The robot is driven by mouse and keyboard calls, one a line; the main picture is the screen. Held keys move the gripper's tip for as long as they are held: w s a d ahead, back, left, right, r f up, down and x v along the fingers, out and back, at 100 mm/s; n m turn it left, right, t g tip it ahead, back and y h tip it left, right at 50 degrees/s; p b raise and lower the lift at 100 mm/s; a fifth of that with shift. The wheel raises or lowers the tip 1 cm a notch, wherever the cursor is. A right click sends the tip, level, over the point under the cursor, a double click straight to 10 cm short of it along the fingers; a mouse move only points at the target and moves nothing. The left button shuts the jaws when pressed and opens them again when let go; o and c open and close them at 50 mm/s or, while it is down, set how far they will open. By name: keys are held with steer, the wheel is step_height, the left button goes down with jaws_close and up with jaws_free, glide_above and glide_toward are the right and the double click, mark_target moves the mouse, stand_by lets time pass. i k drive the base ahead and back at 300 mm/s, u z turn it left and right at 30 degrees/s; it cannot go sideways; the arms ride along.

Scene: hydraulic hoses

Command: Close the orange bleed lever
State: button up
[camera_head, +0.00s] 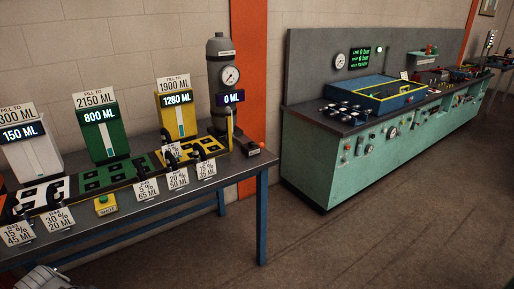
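A grey accumulator-like cylinder (219,85) with a round gauge and a "0 ML" display stands at the right end of the near table. A thin yellow-orange upright bar (229,130) stands at its base; it looks like a lever, but I cannot tell for sure. A small dark box (250,149) with an orange-red knob (262,145) sits beside it at the table corner. I cannot tell which of these is the bleed lever. A grey mechanical part, probably my gripper (46,278), shows at the bottom left edge, cut off, well away from the cylinder. Its fingers are not clear.
A teal bench (340,160) with gauges stands behind to the right. The floor (370,235) between is clear.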

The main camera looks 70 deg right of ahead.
mark_target(261, 146)
steer(key=z, duration=0.05)
steer(key=k, duration=1.5)
steer(key=z, duration=1.55)
steer(key=i, duration=0.8)
steer(key=z, duration=0.1)
